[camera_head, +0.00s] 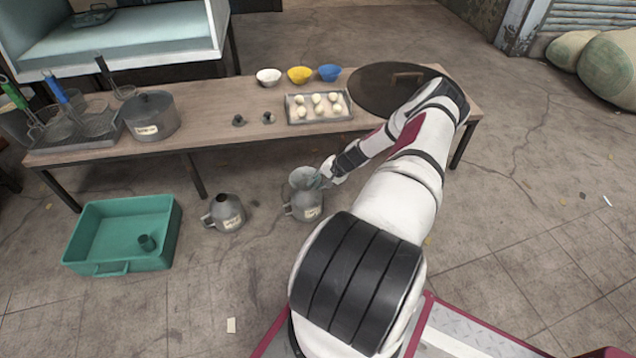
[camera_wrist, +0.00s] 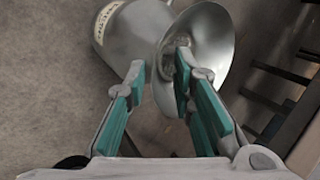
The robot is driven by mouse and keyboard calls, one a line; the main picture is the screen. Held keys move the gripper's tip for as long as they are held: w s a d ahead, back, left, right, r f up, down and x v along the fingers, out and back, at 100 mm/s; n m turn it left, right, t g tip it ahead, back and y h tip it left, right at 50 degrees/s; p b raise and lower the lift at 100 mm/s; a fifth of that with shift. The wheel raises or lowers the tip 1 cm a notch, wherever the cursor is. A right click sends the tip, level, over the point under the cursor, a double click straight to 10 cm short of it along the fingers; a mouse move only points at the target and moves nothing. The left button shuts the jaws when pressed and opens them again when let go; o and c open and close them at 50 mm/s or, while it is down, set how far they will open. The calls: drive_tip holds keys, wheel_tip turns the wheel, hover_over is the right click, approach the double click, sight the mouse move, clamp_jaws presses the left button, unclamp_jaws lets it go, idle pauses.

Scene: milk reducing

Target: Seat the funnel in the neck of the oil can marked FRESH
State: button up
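The grey metal funnel (camera_head: 303,177) sits at the top of the right-hand oil can (camera_head: 305,206), wide mouth up, and looks in line with its neck. The wrist view shows the funnel (camera_wrist: 213,42) against the can's (camera_wrist: 142,34) narrowing top; the spout and neck are hidden. The can's pale label is too small to read. My gripper (camera_head: 320,178) is at the funnel's right side. In the wrist view my gripper (camera_wrist: 159,72) has its teal-padded fingers apart, one over the funnel's mouth and one outside its rim, with a gap between them.
A second oil can (camera_head: 227,213), without a funnel, stands to the left. The wooden bench (camera_head: 230,135) stands behind the cans. The floor in front of them is mostly clear.

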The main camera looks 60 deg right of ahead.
drive_tip(key=shift+s+r, duration=0.1)
drive_tip(key=v, duration=1.1)
drive_tip(key=shift+r, duration=0.3)
drive_tip(key=shift+s+d, duration=0.1)
drive_tip(key=shift+s, duration=0.05)
